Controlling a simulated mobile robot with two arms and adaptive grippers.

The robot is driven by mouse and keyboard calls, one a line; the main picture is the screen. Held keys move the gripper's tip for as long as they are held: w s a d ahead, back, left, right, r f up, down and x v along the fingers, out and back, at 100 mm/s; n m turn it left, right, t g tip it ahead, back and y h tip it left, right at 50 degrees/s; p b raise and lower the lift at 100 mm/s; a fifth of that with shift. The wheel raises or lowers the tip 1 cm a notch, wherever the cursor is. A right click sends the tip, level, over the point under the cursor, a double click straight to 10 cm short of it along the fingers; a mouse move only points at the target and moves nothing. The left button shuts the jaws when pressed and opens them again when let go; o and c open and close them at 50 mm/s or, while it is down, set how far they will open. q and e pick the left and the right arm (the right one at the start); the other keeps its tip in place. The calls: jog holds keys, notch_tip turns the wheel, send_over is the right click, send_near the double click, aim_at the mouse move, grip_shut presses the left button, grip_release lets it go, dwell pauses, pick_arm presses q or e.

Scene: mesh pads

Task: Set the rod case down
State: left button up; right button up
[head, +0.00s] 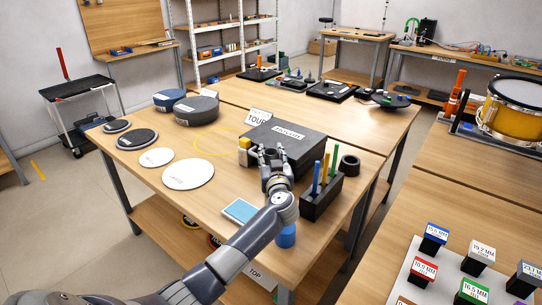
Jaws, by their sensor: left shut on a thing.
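A black case (305,143) with a white label on its lid, which I take for the rod case, is at the middle of the near table (240,185). It looks level; I cannot tell whether its underside touches the table. My left gripper (267,155) is shut at the case's near edge, apparently on the case. The fingers hide part of that edge. My right gripper is not in view.
A black block (318,203) with several coloured rods stands right of my gripper, and a black ring (349,165) beyond it.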

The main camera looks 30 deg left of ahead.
pick_arm(q)
jog(key=shift+f, duration=0.1)
jog(key=o, duration=1)
jog(key=shift+o, duration=1.1)
jog(key=p+v, duration=0.1)
jog(key=v, duration=1.1)
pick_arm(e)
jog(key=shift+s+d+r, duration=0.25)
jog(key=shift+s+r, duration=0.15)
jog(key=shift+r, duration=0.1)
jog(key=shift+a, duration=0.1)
